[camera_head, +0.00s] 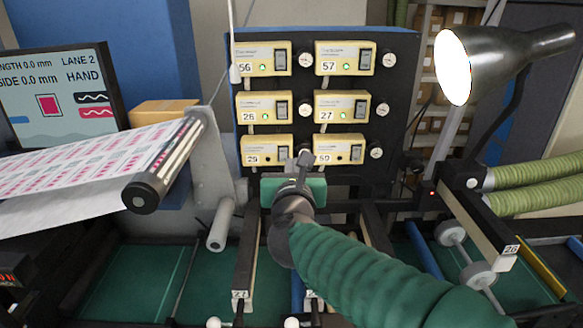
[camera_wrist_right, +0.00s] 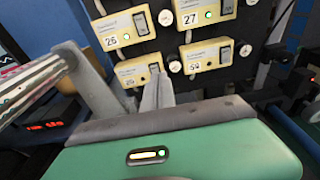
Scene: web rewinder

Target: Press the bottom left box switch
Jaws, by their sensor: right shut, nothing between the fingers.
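The bottom left box (camera_head: 263,150) is a yellow switch box on a dark panel, with a number label and a dark rocker switch (camera_head: 284,149) on its right side. Its lamp looks dark. The box also shows in the right wrist view (camera_wrist_right: 132,72), where the fingers partly cover its right side. My right gripper (camera_head: 301,160) is in front of the panel's bottom row, between the bottom left box and the bottom right box (camera_head: 335,149). Its fingers (camera_wrist_right: 158,93) are shut and empty. I cannot tell whether they touch the box. My left gripper is not in view.
Middle boxes (camera_head: 262,107) and top boxes (camera_head: 262,58) have green lamps lit. Small round gauges (camera_head: 305,60) sit beside the boxes. A printed web roller (camera_head: 142,194) is at left, a lamp (camera_head: 453,66) at right. Rails (camera_head: 247,255) run below.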

